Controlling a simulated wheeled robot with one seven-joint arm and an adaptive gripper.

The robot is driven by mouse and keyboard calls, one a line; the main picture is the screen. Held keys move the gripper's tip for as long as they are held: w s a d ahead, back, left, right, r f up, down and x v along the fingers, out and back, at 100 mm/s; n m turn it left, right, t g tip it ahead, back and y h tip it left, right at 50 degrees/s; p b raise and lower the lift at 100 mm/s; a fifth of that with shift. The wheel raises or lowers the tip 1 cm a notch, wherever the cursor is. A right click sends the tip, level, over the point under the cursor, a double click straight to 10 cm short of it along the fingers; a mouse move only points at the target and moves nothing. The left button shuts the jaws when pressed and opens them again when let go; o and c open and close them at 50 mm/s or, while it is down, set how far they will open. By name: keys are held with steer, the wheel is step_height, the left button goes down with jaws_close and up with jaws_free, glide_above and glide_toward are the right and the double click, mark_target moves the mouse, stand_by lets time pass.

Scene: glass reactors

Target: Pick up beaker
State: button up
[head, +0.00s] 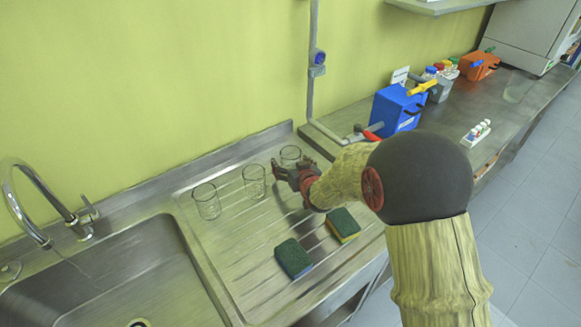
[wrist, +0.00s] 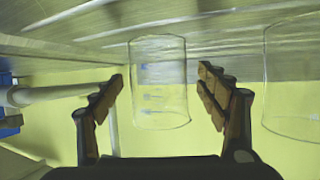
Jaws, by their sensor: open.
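Three clear glass beakers stand in a row on the ribbed steel drainboard (head: 236,225) in the head view: a left one (head: 207,202), a middle one (head: 254,182) and a right one (head: 290,157). My gripper (head: 283,171) is near the right and middle beakers, and part of the right one is hidden behind it. In the wrist view my gripper (wrist: 163,97) is open. A beaker (wrist: 159,82) with blue markings shows between its fingers, upside down in the picture, with gaps at both sides. I cannot tell how deep it sits between them. Another beaker (wrist: 294,80) is at the right edge.
Two green-and-yellow sponges (head: 294,258) (head: 343,225) lie on the drainboard. A sink (head: 130,275) with a tap (head: 40,195) is at left. A blue box (head: 396,110) and an orange box (head: 478,66) stand on the bench at right. A pipe (head: 313,60) runs down the wall.

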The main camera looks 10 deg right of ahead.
steer(key=c, duration=0.3)
steer(key=c, duration=1)
steer(key=shift+r, duration=0.1)
